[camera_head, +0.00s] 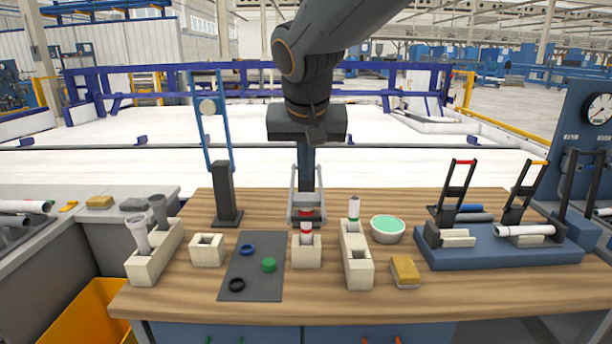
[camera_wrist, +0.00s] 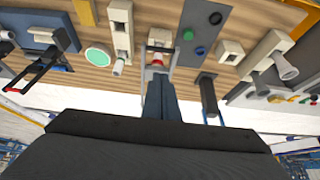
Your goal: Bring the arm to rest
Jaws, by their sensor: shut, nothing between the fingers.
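My gripper (camera_head: 306,186) hangs straight down below my dark wrist, over the back middle of the wooden table. Its fingers look closed together and hold nothing. In the wrist view the gripper (camera_wrist: 160,80) points toward the same spot. A light grey frame (camera_head: 293,190) shows around the fingertips; whether they touch it I cannot tell. Just in front, a white pipe with red bands (camera_head: 307,228) stands upright in a beige block (camera_head: 306,253), apart from the fingers as far as I can see.
A long beige block (camera_head: 358,272) holds another white pipe (camera_head: 354,208). A green-topped bowl (camera_head: 387,228), a sponge (camera_head: 405,271) and a blue rack (camera_head: 480,255) stand right. A black upright (camera_head: 226,193) and a dark mat (camera_head: 240,275) with rings lie left.

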